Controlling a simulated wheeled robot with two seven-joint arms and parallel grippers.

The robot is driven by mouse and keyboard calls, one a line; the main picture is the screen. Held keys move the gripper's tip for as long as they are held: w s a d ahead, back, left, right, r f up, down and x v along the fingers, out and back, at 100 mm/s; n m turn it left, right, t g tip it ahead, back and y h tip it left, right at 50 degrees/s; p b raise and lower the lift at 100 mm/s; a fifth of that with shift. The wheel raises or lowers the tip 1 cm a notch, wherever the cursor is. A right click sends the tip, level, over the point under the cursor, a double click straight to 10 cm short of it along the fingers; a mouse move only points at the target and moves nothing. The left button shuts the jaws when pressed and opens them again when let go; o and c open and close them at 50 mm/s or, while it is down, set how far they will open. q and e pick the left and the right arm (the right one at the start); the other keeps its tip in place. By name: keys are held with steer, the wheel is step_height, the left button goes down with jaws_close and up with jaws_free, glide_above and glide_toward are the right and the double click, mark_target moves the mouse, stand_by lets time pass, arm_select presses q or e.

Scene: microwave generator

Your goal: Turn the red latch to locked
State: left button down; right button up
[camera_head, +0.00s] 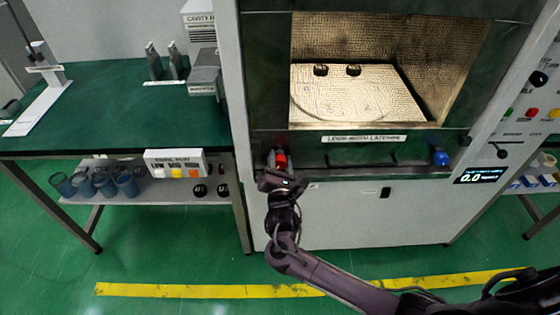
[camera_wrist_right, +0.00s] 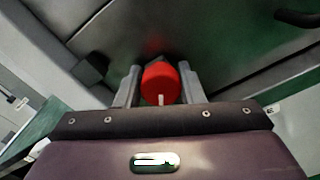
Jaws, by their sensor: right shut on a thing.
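The red latch (camera_head: 281,159) is at the lower left of the microwave cabinet's front, below the open lit cavity. My right gripper (camera_head: 277,172) reaches up to it from below. In the right wrist view the latch's round red knob (camera_wrist_right: 161,83) sits between the two fingers of my right gripper (camera_wrist_right: 160,88), which are shut on it. A small pale mark shows on the knob's lower edge. The fingers hide part of the latch in the head view. My left gripper is not in view.
A blue knob (camera_head: 440,157) is at the cabinet's lower right, near a display (camera_head: 481,175) reading 0.0. Two dark pieces (camera_head: 353,70) lie in the cavity. A green workbench (camera_head: 110,105) stands left, with blue cups (camera_head: 125,182) on its shelf.

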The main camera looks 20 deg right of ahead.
steer(key=shift+m, duration=0.3)
steer(key=m+p, duration=0.1)
steer(key=m, duration=0.1)
steer(key=shift+d+m, duration=0.1)
steer(key=shift+m, duration=0.3)
steer(key=m+p, duration=0.1)
steer(key=m, duration=0.3)
steer(key=shift+f+m, duration=0.1)
steer(key=shift+m, duration=0.2)
steer(key=m, duration=0.4)
steer(key=shift+s+f+m, duration=0.1)
steer(key=shift+m, duration=0.2)
steer(key=m, duration=0.4)
steer(key=shift+m, duration=0.7)
steer(key=o, duration=1)
